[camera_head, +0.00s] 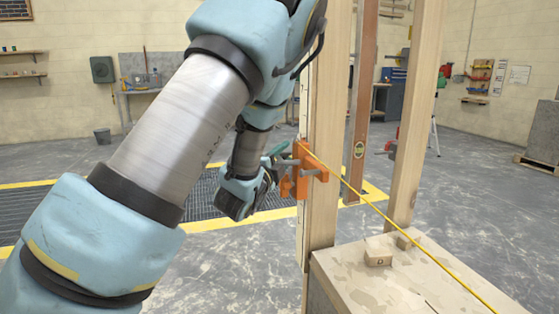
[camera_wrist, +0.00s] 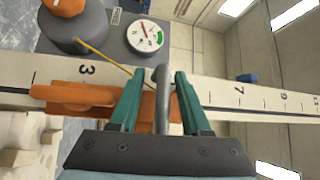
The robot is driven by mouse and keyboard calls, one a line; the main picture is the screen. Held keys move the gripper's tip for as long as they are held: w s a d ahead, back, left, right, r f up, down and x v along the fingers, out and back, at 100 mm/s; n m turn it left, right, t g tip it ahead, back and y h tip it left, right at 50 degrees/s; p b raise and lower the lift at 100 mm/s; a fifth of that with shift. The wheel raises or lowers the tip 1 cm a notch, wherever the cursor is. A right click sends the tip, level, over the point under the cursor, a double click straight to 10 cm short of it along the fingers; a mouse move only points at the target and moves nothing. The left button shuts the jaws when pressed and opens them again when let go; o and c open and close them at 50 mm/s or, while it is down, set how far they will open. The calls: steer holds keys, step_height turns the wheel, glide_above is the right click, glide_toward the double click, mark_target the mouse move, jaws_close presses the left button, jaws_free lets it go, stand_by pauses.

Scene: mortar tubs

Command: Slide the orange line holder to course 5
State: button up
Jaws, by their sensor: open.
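The orange line holder (camera_head: 303,172) is clamped on an upright timber post (camera_head: 326,120) with a pale marked scale on its left. In the wrist view the holder (camera_wrist: 75,96) lies across the numbered scale (camera_wrist: 222,93), from beside the 3 to behind my gripper. The 7 and higher odd numbers show further right; no 5 is visible. My gripper (camera_wrist: 155,82) is open, its green fingers either side of the holder's grey handle (camera_wrist: 163,95); contact is unclear. In the head view my gripper (camera_head: 281,155) is at the holder's left side.
A yellow string (camera_head: 400,228) runs from the holder down to the right, over a wooden-topped block (camera_head: 360,285) with small wooden pieces. A second timber post (camera_head: 415,110) and a brown level (camera_head: 362,100) stand to the right. Floor grating lies behind my arm.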

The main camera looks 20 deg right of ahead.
steer(key=v, duration=0.8)
steer(key=shift+r+p, duration=0.25)
steer(key=shift+p, duration=0.1)
steer(key=a+p, duration=0.1)
steer(key=p, duration=0.3)
steer(key=shift+s+f+p, duration=0.15)
steer(key=shift+s+p, duration=0.2)
steer(key=p, duration=0.1)
steer(key=a+p, duration=0.1)
steer(key=p, duration=0.1)
steer(key=shift+s+f, duration=0.3)
steer(key=shift+s, duration=0.1)
